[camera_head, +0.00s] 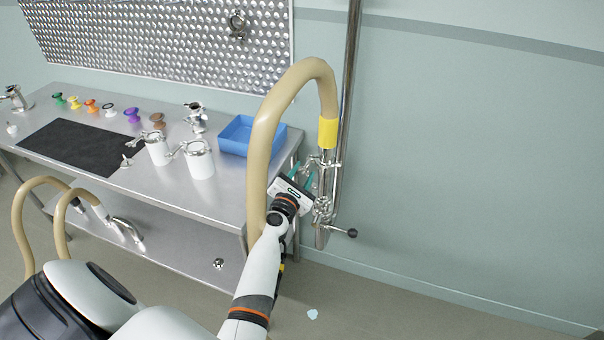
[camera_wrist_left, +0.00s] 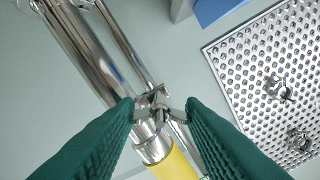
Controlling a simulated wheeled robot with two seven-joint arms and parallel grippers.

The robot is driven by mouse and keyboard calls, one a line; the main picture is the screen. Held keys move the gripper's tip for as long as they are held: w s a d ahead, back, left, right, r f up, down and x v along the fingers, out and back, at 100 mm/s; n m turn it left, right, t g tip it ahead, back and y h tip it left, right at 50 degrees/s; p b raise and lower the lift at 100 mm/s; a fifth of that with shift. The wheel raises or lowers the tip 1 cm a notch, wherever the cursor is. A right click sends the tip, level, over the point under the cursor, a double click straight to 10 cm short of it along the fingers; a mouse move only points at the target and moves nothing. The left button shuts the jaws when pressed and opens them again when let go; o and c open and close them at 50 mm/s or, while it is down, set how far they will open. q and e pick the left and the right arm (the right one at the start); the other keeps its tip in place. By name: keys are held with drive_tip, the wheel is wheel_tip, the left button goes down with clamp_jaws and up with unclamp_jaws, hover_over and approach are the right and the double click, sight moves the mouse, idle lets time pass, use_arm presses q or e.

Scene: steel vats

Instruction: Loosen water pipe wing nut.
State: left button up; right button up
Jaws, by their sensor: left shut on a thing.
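The water pipe (camera_head: 330,185) is a steel upright by the wall, with a clamp (camera_head: 326,162) just below the yellow sleeve (camera_head: 328,133) of a beige hose (camera_head: 264,140). My left gripper (camera_head: 303,176) is at the clamp, its green fingers pointing up toward it. In the left wrist view the small silver wing nut (camera_wrist_left: 160,108) sits between the fingertips, which are shut on it. The clamp and the yellow sleeve (camera_wrist_left: 172,163) show just behind it. My right gripper is not in view.
A steel table (camera_head: 200,195) stands left of the pipe with a blue tray (camera_head: 230,149), white jugs, several coloured knobs and a black mat (camera_head: 68,147). A black-knobbed valve handle (camera_head: 351,233) sticks out below the clamp. The wall right of the pipe is clear.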

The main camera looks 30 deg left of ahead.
use_arm(q)
drive_tip(key=shift+n+p, duration=0.4)
drive_tip(key=shift+n, duration=1.6)
drive_tip(key=o, duration=1)
